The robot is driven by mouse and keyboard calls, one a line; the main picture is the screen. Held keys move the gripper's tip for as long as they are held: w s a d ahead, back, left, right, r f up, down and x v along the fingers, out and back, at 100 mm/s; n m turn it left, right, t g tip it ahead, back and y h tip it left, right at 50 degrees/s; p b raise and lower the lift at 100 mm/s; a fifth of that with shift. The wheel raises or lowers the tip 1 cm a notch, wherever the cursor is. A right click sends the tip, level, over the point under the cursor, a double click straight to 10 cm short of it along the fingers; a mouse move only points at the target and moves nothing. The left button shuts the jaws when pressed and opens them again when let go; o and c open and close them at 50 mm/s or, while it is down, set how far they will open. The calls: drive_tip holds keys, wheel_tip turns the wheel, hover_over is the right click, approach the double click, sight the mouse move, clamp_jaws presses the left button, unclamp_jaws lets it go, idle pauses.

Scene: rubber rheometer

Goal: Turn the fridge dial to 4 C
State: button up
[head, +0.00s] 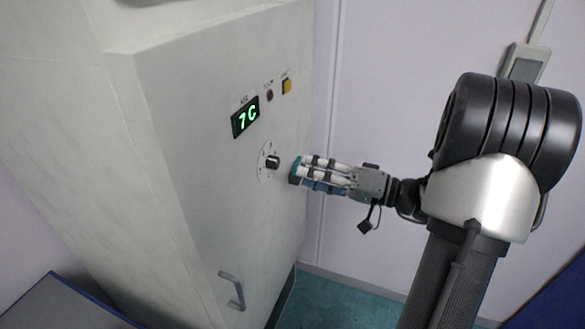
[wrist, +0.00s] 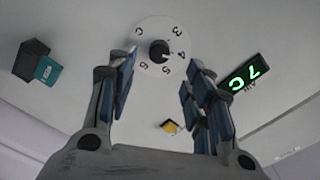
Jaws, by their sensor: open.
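The fridge dial is a black knob (head: 272,161) on a round white plate on the front of the pale fridge (head: 190,170). In the wrist view the dial plate (wrist: 142,50) carries printed figures, and the knob (wrist: 159,50) has a small pale mark toward the lower right; its exact setting is too small to read surely. The green display (head: 245,117) reads 7 C; it also shows tilted in the wrist view (wrist: 243,77). My gripper (head: 297,170) is open and empty, just right of the knob in the head view. In the wrist view its fingers lie either side below the knob, apart from it.
A yellow button (head: 287,87) and a dark red round button (head: 269,95) sit above the dial. A metal handle (head: 232,290) juts out lower on the front. A dark box with a teal face (wrist: 42,65) shows at left in the wrist view.

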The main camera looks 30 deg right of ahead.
drive_tip(key=shift+v, duration=2.4)
